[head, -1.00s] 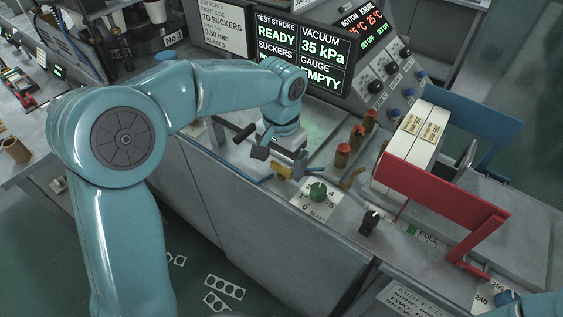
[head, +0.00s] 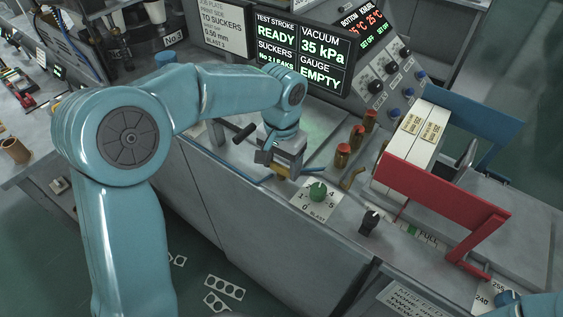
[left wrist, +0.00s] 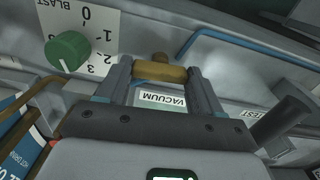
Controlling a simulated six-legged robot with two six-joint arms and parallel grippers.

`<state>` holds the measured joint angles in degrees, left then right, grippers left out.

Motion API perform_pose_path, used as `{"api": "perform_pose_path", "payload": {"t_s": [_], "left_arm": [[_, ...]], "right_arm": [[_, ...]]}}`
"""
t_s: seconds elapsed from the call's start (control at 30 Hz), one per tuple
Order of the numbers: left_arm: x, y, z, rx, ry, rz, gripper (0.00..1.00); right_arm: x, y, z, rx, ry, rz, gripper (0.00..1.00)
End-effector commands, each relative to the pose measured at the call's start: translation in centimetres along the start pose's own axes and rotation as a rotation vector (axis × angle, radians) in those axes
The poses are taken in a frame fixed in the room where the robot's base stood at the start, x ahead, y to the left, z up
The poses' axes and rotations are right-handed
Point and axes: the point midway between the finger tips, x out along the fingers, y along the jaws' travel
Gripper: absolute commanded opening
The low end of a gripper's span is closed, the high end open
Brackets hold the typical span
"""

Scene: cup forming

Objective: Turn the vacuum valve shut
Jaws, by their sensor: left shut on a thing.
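The vacuum valve's brass handle (left wrist: 160,72) lies crosswise between my left gripper's two fingers (left wrist: 162,82) in the left wrist view. A white VACUUM label shows just below it there. In the head view my left gripper (head: 284,170) points down at the bench's front edge, shut on the brass handle (head: 281,171), which is partly hidden by the jaws. The screen (head: 305,55) reads VACUUM 35 kPa, TEST STROKE READY and GAUGE EMPTY.
The green BLAST knob (head: 317,191) sits close to the right of my gripper. A blue rail (left wrist: 235,32) runs near the valve. A black switch (head: 370,222) and red-topped brass posts (head: 342,156) stand farther right, before a red bracket (head: 440,195).

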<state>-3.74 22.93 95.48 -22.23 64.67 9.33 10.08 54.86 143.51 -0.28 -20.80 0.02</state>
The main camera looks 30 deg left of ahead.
Motion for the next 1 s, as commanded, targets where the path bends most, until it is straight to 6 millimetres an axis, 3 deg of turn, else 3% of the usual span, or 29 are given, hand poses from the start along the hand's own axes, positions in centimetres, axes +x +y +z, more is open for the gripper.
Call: {"api": "perform_pose_path", "payload": {"t_s": [1.0], "left_arm": [[0.0, 0.0, 0.0, -0.899, 0.001, -0.001, 0.35]], "right_arm": [[1.6, 0.6, 0.0, 0.000, 0.000, 0.000, 0.43]]}}
